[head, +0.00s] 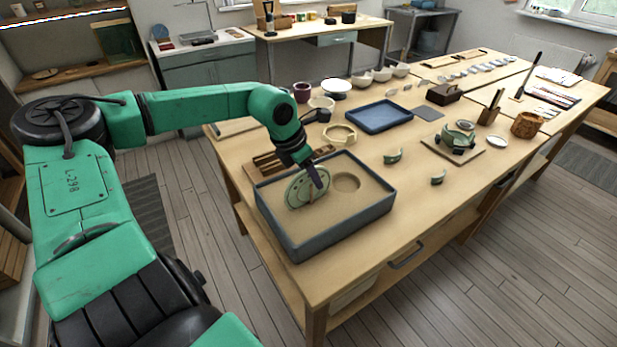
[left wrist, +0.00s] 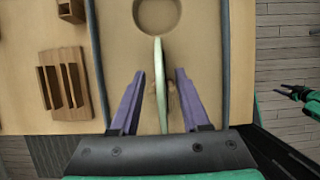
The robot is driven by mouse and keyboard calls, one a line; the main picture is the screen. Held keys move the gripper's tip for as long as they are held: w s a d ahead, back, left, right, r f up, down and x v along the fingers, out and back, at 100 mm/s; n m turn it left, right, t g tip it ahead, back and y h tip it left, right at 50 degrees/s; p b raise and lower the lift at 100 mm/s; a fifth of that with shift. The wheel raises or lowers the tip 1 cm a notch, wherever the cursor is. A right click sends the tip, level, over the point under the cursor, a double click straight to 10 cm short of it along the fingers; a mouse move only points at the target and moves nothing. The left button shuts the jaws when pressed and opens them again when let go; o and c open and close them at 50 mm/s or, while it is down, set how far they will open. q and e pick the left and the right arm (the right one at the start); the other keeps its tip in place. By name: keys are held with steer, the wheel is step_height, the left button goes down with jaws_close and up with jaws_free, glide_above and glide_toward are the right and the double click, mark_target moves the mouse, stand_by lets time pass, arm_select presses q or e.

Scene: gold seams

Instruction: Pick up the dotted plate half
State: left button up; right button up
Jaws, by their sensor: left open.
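The dotted plate half (head: 303,191) is pale green and stands upright on edge in the sand of a grey-blue tray (head: 327,237). In the left wrist view the plate half (left wrist: 160,80) shows edge-on as a thin pale strip. My left gripper (head: 317,178) is over it with its purple fingers pointing down. In the left wrist view the left gripper (left wrist: 160,72) is open, one finger on each side of the plate half with a gap at both sides. What looks like my right gripper (left wrist: 286,92) shows small at the right edge, over the floor; its jaws are unclear.
A round hollow (head: 345,182) lies in the sand beside the plate half. A wooden rack (head: 265,163) stands just behind the tray. A blue tray (head: 379,115), a cream ring (head: 340,135) and green shards (head: 393,157) lie farther off. The tray walls rise around the gripper.

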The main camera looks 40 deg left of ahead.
arm_select(q)
steer(key=shift+w+d+f, duration=0.1)
steer(key=shift+w+f, duration=0.1)
steer(key=shift+f, duration=0.2)
steer(key=shift+c, duration=0.3)
jaws_close()
steer(key=shift+r, duration=0.15)
